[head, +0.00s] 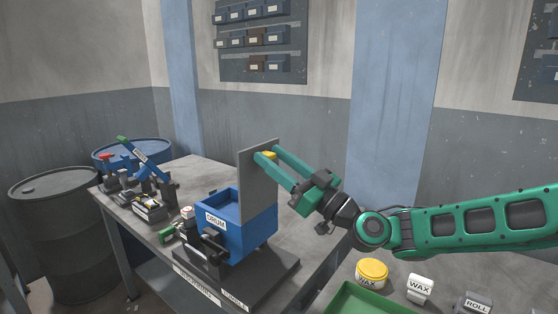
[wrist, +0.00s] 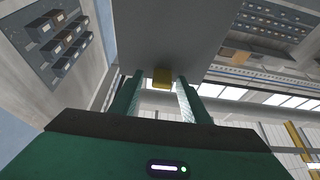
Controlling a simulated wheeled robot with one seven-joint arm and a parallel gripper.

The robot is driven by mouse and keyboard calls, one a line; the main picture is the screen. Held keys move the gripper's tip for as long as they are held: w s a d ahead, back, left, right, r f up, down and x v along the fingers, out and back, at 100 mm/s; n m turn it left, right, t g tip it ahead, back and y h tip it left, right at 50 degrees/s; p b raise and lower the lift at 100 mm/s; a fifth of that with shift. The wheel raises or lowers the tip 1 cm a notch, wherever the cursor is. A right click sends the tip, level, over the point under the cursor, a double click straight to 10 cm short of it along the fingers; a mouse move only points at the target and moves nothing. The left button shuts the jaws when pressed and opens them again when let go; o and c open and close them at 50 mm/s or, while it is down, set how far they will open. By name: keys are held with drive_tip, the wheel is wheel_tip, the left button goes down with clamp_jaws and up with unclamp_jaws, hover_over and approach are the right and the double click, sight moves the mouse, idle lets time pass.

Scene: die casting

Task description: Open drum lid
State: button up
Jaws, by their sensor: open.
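The blue drum box (head: 218,225), labelled DRUM, stands on a dark base plate on the workbench. Its grey lid (head: 258,185) is swung up and stands about upright at the box's right side, so the box's top is open. A small yellow tab (head: 270,154) sits on the lid's upper part. My gripper (head: 266,155) is at the lid's upper right, with its green fingers around or beside the tab. In the wrist view the lid (wrist: 165,35) fills the upper middle, and the yellow tab (wrist: 162,77) lies between the two spread fingers (wrist: 160,92).
A small machine with a blue arm (head: 145,160) stands at the bench's far left. Two barrels, one black (head: 65,220) and one blue (head: 125,150), stand beyond the bench. A green tray (head: 365,302), a yellow wax tin (head: 371,272) and a white wax container (head: 420,288) are at front right.

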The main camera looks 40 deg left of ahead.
drive_tip(key=v, duration=1)
drive_tip(key=shift+d+f, duration=0.15)
drive_tip(key=shift+d, duration=0.05)
drive_tip(key=shift+w, duration=0.1)
